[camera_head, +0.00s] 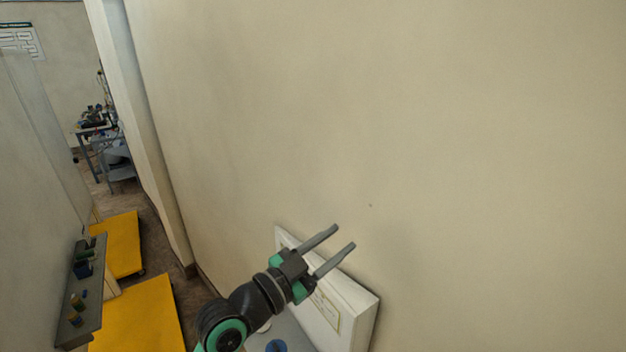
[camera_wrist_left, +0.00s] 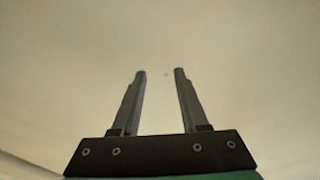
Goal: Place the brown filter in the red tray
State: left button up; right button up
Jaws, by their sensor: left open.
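My left gripper (camera_head: 344,237) is raised in front of the bare beige wall, above a white box. Its two grey fingers are apart with nothing between them. The left wrist view shows the same open fingers (camera_wrist_left: 160,71) against plain wall. I see no red tray in either view. No brown filter can be made out for certain. Small orange-brown cylinders (camera_head: 76,301) stand on a grey shelf at the far left, too small to identify. My right gripper is not in view.
The white box (camera_head: 359,305) is at the wall below my left gripper. A blue round thing (camera_head: 276,346) lies on a grey surface at the bottom edge. The grey shelf (camera_head: 96,308) holds several small items. Yellow platforms (camera_head: 140,318) are at lower left; a cluttered desk (camera_head: 92,128) stands far back.

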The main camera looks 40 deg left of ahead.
pick_arm(q)
jog(key=s+d+r+n+t+p, duration=0.1)
jog(key=s+r, duration=0.4)
jog(key=r, duration=0.6)
jog(key=s+d+r+n+t+p, duration=0.2)
jog(key=s+d+r+t+p, duration=0.1)
jog(key=r, duration=0.9)
jog(key=s+d+r+n+t+p, duration=0.1)
jog(key=s+d+r+t+p, duration=0.2)
jog(key=s+r, duration=0.4)
notch_tip(320, 180, up, 5)
jog(key=shift+d+f+n+t, duration=0.1)
jog(key=shift+d+n+t, duration=0.3)
jog(key=shift+d+t, duration=0.3)
